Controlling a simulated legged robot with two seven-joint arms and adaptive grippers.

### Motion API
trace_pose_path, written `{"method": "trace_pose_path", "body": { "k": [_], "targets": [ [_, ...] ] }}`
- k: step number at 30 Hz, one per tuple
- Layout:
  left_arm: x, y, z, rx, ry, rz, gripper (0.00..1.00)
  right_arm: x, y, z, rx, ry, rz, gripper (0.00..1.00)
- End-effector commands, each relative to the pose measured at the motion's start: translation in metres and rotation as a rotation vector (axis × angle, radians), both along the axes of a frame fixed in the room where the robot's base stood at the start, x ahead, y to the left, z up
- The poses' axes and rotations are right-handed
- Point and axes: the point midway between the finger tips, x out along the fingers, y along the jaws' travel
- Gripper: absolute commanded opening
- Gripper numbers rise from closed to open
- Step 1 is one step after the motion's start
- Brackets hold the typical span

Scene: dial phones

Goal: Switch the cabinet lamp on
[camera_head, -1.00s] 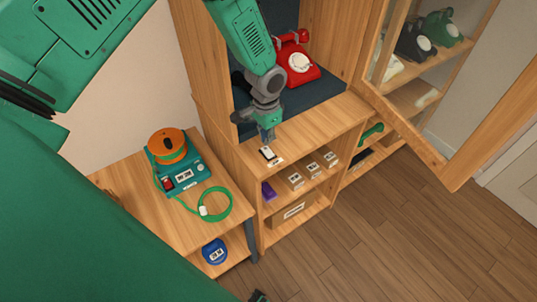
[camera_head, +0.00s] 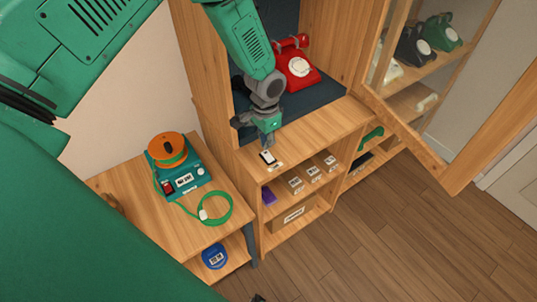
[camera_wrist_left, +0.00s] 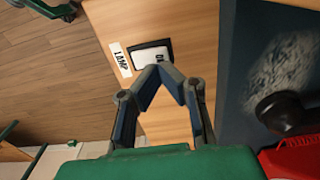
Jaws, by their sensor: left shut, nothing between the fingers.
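The lamp switch (camera_head: 267,157) is a small white rocker in a dark frame on the cabinet's wooden ledge. It also shows in the left wrist view (camera_wrist_left: 151,54), next to a white label reading LAMP (camera_wrist_left: 120,60). My left gripper (camera_head: 268,141) is shut and empty, just above and behind the switch in the head view. In the left wrist view its closed fingertips (camera_wrist_left: 158,68) appear at the switch's near edge; I cannot tell whether they touch it. Part of the rocker's lettering is cut off from view. My right gripper does not clearly show.
A red dial phone (camera_head: 298,66) stands on the dark cabinet floor behind the gripper. A side table at left holds a teal device with an orange reel (camera_head: 168,149) and green cable.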

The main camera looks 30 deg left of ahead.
Motion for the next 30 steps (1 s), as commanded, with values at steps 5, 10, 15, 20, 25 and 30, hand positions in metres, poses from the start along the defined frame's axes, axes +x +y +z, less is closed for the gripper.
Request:
{"method": "trace_pose_path", "body": {
  "k": [5,10,15,20,25,30],
  "targets": [
    [0.0000,0.0002,-0.0002,0.000,0.000,0.000,0.00,0.0000,0.0000,0.0000,0.000,0.000,0.000,0.47],
    [-0.0001,0.0003,-0.0002,0.000,0.000,0.000,0.00,-0.0001,0.0001,-0.0001,0.000,0.000,0.000,0.47],
    [-0.0001,0.0002,-0.0015,0.000,0.000,0.000,0.00,-0.0001,0.0001,-0.0010,0.000,0.000,0.000,0.47],
    [-0.0001,0.0000,-0.0040,0.000,0.000,0.000,0.00,-0.0001,0.0001,-0.0026,0.000,0.000,0.000,0.47],
    [-0.0001,0.0001,-0.0066,0.000,0.000,0.000,0.00,-0.0001,0.0001,-0.0042,0.000,0.000,0.000,0.47],
    [0.0000,0.0002,-0.0091,0.000,0.000,0.000,0.00,-0.0001,0.0001,-0.0058,0.000,0.000,0.000,0.47]
  ]
}}
